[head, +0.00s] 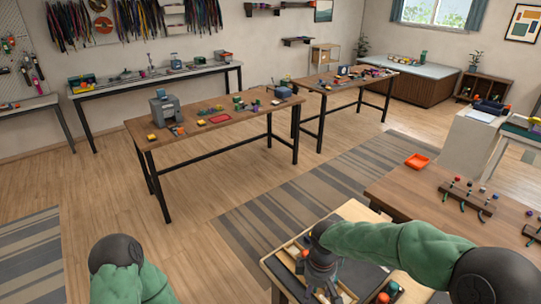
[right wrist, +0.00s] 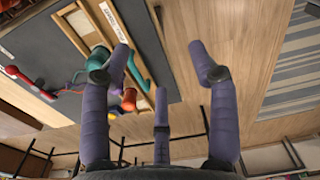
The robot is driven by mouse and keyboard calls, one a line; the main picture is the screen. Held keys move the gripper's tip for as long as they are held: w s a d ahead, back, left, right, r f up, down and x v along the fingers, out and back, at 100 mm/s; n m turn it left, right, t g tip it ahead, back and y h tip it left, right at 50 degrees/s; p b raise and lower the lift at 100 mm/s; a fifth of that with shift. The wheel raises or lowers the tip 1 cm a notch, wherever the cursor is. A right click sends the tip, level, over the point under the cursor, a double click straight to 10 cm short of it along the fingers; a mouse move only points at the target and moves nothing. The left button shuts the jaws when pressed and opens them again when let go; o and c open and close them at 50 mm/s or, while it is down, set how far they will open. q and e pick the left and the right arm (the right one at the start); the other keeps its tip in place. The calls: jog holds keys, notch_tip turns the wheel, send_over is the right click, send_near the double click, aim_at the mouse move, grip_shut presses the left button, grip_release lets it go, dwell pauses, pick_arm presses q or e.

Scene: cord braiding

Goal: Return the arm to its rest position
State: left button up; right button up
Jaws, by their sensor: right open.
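My right arm (head: 390,245) comes in from the right in the head view, and its gripper (head: 320,280) points down over a small work table (head: 262,264) at the bottom. In the right wrist view the purple fingers of the right gripper (right wrist: 160,66) are spread apart with nothing between their tips. Part of my left arm (head: 122,262) shows at the bottom left; its gripper is outside the picture.
A dark mat (right wrist: 35,45) and a labelled wooden tray (right wrist: 147,48) lie below the right gripper. Teal (right wrist: 94,64), orange (right wrist: 129,99) and red (right wrist: 22,76) pieces lie there.

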pick_arm(q)
jog(key=shift+w+d+f, duration=0.1)
jog(key=shift+w+f, duration=0.05)
jog(key=shift+w, duration=0.25)
pick_arm(e)
jog(key=s+f+m+y, duration=0.1)
jog(key=s+f+m, duration=0.3)
jog(key=f, duration=0.4)
jog(key=s+a+f+m+y, duration=0.1)
jog(key=s+f+m, duration=0.3)
jog(key=f, duration=0.5)
jog(key=s+a+f+m+y, duration=0.1)
jog(key=s+f+m, duration=0.3)
jog(key=s+f, duration=0.3)
notch_tip(320, 180, down, 2)
jog(key=shift+a+f+m+y, duration=0.2)
jog(key=shift+f+m+y, duration=0.1)
jog(key=shift+y, duration=0.1)
